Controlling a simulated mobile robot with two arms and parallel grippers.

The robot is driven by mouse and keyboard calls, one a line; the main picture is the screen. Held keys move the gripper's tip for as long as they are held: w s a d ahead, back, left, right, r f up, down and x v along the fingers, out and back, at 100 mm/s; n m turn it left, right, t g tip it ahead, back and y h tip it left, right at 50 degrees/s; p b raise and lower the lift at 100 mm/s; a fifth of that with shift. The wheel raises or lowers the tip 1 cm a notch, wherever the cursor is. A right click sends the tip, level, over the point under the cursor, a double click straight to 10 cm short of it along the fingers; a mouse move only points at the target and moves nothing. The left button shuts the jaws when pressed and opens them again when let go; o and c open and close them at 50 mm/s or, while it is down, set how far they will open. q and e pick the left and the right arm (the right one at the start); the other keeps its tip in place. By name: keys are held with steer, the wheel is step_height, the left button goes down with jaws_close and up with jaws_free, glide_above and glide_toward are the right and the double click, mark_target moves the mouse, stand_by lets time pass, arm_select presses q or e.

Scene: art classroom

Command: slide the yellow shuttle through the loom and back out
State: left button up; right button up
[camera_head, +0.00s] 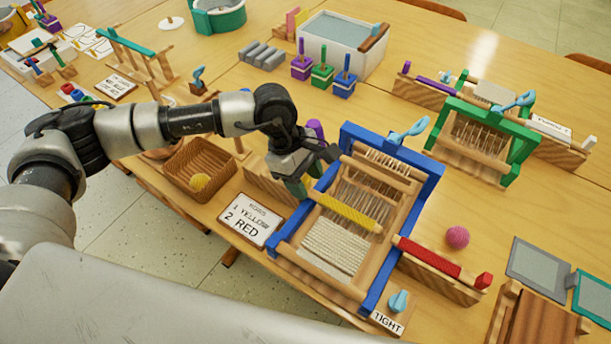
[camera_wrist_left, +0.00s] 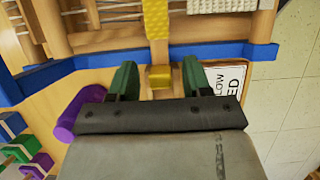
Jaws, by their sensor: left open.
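The yellow shuttle (camera_head: 348,212) lies across the blue-framed loom (camera_head: 388,149), over the threads and above the white woven cloth (camera_head: 335,248). In the left wrist view the shuttle's yellow body (camera_wrist_left: 157,18) is inside the blue frame (camera_wrist_left: 60,68), and its yellow end knob (camera_wrist_left: 160,76) sticks out past the frame's side. My left gripper (camera_head: 300,183) is at the loom's left side. In the wrist view its two green fingers (camera_wrist_left: 160,82) stand open on either side of the knob, with gaps visible. My right gripper is not in view.
A red shuttle (camera_head: 428,256) rests on a wooden rack right of the loom. A card (camera_head: 250,219) lists yellow, then red. A wicker basket (camera_head: 180,175) holding a yellow ball stands left. A purple rod (camera_wrist_left: 78,113) is beside the gripper. A green loom (camera_head: 520,150) stands behind right.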

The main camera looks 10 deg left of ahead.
arm_select(q)
steer(key=shift+c, duration=0.5)
jaws_close()
steer(key=b, duration=0.4)
glide_toward(259, 165)
steer(key=d+f, duration=0.1)
steer(key=s+d+f, duration=0.1)
steer(key=d+f, duration=0.1)
steer(key=s+d+f, duration=0.1)
steer(key=d+f, duration=0.1)
steer(key=shift+s+d, duration=0.1)
steer(key=shift+d, duration=0.15)
steer(key=a, duration=0.1)
steer(key=w+a+b, duration=0.1)
steer(key=a, duration=0.1)
steer(key=shift+w+a+r, duration=0.15)
steer(key=shift+a+r, duration=0.05)
steer(key=shift+a, duration=0.05)
steer(key=shift+r, duration=0.15)
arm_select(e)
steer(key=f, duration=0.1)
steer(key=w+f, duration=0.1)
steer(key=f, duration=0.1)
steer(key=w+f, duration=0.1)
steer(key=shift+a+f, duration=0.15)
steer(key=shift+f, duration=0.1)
